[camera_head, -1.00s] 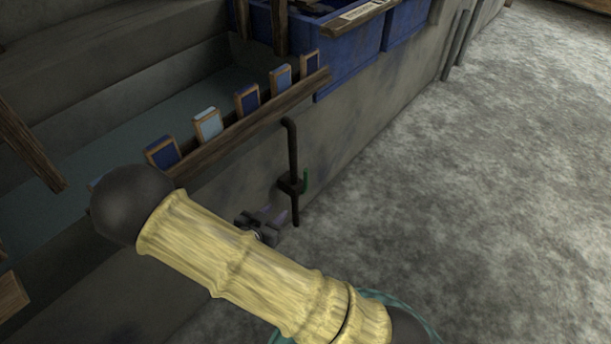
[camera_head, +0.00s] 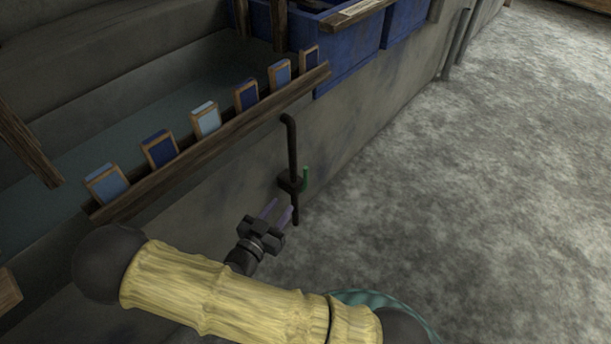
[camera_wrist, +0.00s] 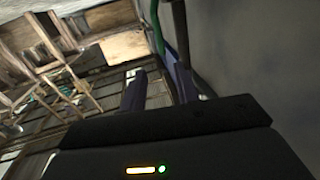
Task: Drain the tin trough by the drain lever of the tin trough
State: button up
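The tin trough (camera_head: 362,140) is a long grey trough along the left, with dull blue-green liquid visible inside. A dark drain pipe (camera_head: 292,150) stands against its outer wall, with a dark block low on it. The green drain lever (camera_head: 306,178) sticks up beside the pipe at that block. My gripper (camera_head: 280,211) is just below and left of the lever, its two purple fingers apart and nothing seen between them. In the wrist view, the green lever (camera_wrist: 157,28) and dark pipe (camera_wrist: 181,35) lie beyond the fingertips, near the right finger.
A wooden rail (camera_head: 215,140) with several blue-faced blocks runs along the trough's edge above my arm. Blue bins (camera_head: 345,50) stand farther back. The grey floor (camera_head: 470,200) to the right is clear.

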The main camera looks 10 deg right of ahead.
aim_at(305, 175)
jog(key=b+x, duration=0.3)
jog(key=x, duration=0.3)
jog(key=b+x, duration=0.3)
jog(key=x, duration=0.4)
jog(key=shift+w+d+f, duration=0.1)
jog(key=shift+w+f, duration=0.05)
jog(key=shift+f, duration=0.1)
jog(key=shift+w+d+r, duration=0.2)
jog(key=shift+w+d, duration=0.2)
jog(key=shift+w, duration=0.05)
grip_shut()
